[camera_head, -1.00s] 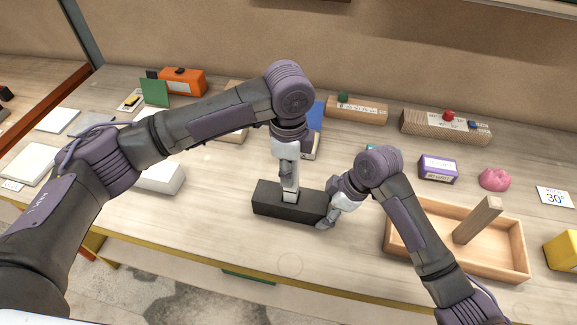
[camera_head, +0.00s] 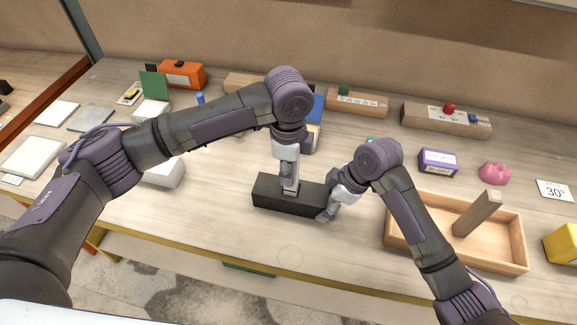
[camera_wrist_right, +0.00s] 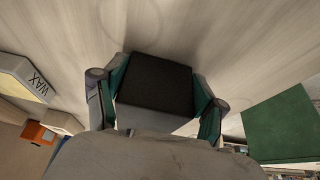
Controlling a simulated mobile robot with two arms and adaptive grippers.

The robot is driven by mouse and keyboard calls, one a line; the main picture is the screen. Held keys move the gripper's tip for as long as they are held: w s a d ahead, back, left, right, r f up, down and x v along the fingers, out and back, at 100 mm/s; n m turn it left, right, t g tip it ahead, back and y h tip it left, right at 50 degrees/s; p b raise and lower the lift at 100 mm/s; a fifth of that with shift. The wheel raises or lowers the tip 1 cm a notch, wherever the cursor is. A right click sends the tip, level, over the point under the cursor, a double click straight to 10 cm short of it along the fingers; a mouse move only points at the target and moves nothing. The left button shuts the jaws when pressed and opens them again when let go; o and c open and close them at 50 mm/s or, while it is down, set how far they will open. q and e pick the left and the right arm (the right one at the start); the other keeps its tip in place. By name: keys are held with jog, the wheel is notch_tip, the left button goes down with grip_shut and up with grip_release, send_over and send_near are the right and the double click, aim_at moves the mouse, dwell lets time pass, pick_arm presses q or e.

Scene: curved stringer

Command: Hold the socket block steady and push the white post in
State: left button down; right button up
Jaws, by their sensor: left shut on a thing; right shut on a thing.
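The socket block (camera_head: 272,198) is a long black block lying on the table in front of me. My right gripper (camera_head: 327,212) is shut on its right end. In the right wrist view the block's dark end (camera_wrist_right: 155,85) sits between the two green-padded fingers. My left gripper (camera_head: 289,178) points straight down over the middle of the block, shut on the white post (camera_head: 290,189). Only a short pale piece of the post shows between the fingers and the block top. The fingers hide how deep the post sits in its socket.
A white box (camera_head: 163,173) lies to the left. Boxes and labelled blocks line the back. The table in front of the block is clear.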

pick_arm(q)
jog(key=shift+f, duration=0.55)
jog(key=c, duration=0.8)
grip_release()
jog(key=shift+o, duration=0.2)
notch_tip(320, 180, up, 12)
pick_arm(e)
jog(key=o, duration=1.5)
